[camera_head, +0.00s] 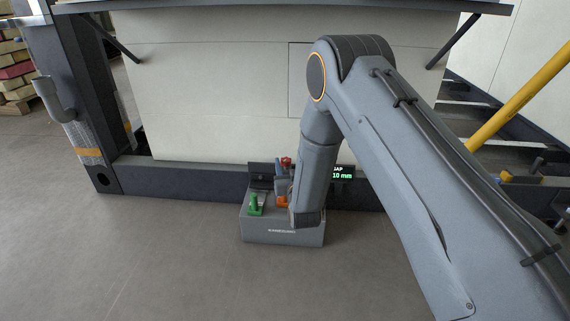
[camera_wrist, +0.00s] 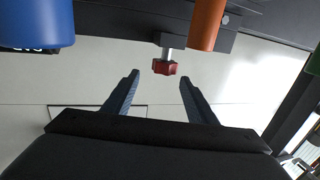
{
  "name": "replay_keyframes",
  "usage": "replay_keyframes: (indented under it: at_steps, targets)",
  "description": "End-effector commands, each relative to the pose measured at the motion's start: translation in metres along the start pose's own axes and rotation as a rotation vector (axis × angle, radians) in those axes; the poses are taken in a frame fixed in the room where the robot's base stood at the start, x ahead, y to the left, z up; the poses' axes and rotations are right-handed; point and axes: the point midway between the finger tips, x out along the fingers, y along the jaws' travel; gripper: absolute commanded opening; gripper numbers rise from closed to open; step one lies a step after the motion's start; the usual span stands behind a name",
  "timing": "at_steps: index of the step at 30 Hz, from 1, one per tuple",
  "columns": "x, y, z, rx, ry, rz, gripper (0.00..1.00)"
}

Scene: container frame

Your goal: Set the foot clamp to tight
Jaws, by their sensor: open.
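A grey floor unit (camera_head: 285,237) stands at the foot of the frame, with several coloured controls on it. I cannot tell for sure which is the foot clamp. A red knob (camera_head: 286,162) shows at its back; in the wrist view the red knob (camera_wrist: 164,68) sits on a short metal stem. My gripper (camera_wrist: 158,82) is open and empty; its fingertips are on either side of the knob in the picture, with no contact visible. An orange part (camera_wrist: 207,22) is beside the knob. In the head view my arm hides part of the unit and most of the gripper.
A green control (camera_head: 255,206) stands at the unit's left. A display (camera_head: 342,173) reads 10 mm. A blue cylinder (camera_wrist: 36,22) is at the wrist view's upper left. A dark beam (camera_head: 180,172) runs behind the unit. The floor (camera_head: 150,250) to the left is clear.

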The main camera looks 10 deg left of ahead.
Motion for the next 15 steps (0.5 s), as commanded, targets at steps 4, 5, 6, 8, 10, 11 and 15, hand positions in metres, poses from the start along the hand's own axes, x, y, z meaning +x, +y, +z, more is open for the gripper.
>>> replay_keyframes:
  at_steps: [4, 5, 6, 8, 10, 11, 15]
  targets:
    - [0.003, -0.005, 0.011, -0.001, 0.029, -0.004, 0.52]
    - [0.004, -0.005, 0.012, -0.002, 0.032, -0.005, 0.52]
    - [0.005, -0.005, 0.012, -0.002, 0.034, -0.005, 0.52]
    - [0.009, -0.005, 0.012, -0.002, 0.036, -0.005, 0.52]
    - [0.016, -0.005, 0.012, -0.002, 0.035, -0.004, 0.52]
    - [0.020, -0.005, 0.012, -0.002, 0.036, -0.004, 0.52]
    - [0.042, -0.005, 0.012, -0.001, 0.037, -0.004, 0.52]
